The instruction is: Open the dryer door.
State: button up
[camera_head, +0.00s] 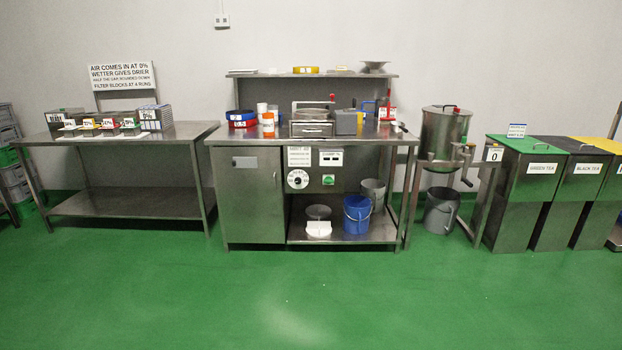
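No part is legibly labelled as the dryer door, so I cannot tell for certain which one it is. A flat steel cabinet front (251,200) with a small pale plate near its top fills the left underside of the middle workbench and looks closed. To its right, under the bench top, is a control panel with a white round dial (297,179), a small display (330,157) and a green button (328,180). Above them on the bench top stands a boxy steel unit (311,129) beside a red-tipped lever (332,97). My gripper is not in view.
A steel table (130,205) with small labelled bins stands left. A blue bucket (357,214) sits on the middle bench's low shelf. A steel drum (443,134) and lidded tea bins (525,183) stand right. The green floor (290,300) in front is clear.

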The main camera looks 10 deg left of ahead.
aim_at(259, 189)
jog(key=i+j+u, duration=0.1)
jog(key=i, duration=0.45)
jog(key=i+j+u, duration=0.15)
jog(key=i, duration=0.45)
jog(key=i+u, duration=0.1)
jog(key=i, duration=0.5)
jog(key=i+u, duration=0.1)
jog(key=i, duration=0.45)
jog(key=i+l+u, duration=0.1)
jog(key=i, duration=0.5)
jog(key=i+l+u, duration=0.15)
jog(key=i, duration=0.4)
jog(key=i+l+u, duration=0.1)
jog(key=i, duration=0.5)
jog(key=l, duration=0.1)
